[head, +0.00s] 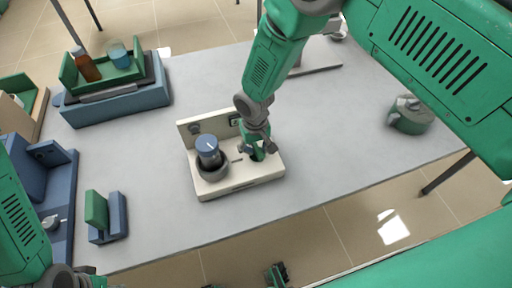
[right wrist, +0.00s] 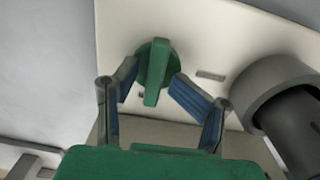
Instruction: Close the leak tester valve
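The leak tester (head: 240,187) is a cream base with an upright back panel on the grey table. A blue-grey capped cylinder (head: 208,150) stands in its grey ring. In the right wrist view the valve (right wrist: 154,70) is a green round knob with a raised bar handle, lying nearly along the view's vertical. My right gripper (head: 258,145) is over the tester's right side; in its wrist view its blue-padded fingers (right wrist: 156,84) are open, one on each side of the handle, with gaps visible. The right gripper largely hides the valve in the head view. My left gripper (head: 84,272) is partly cut off at the bottom left.
A blue box with a green tray (head: 105,72) and bottles stands at the back left. A green and blue block (head: 107,216) and a blue holder (head: 55,200) are at the left. A green pot-like object (head: 410,117) is at the right. The table around the tester is clear.

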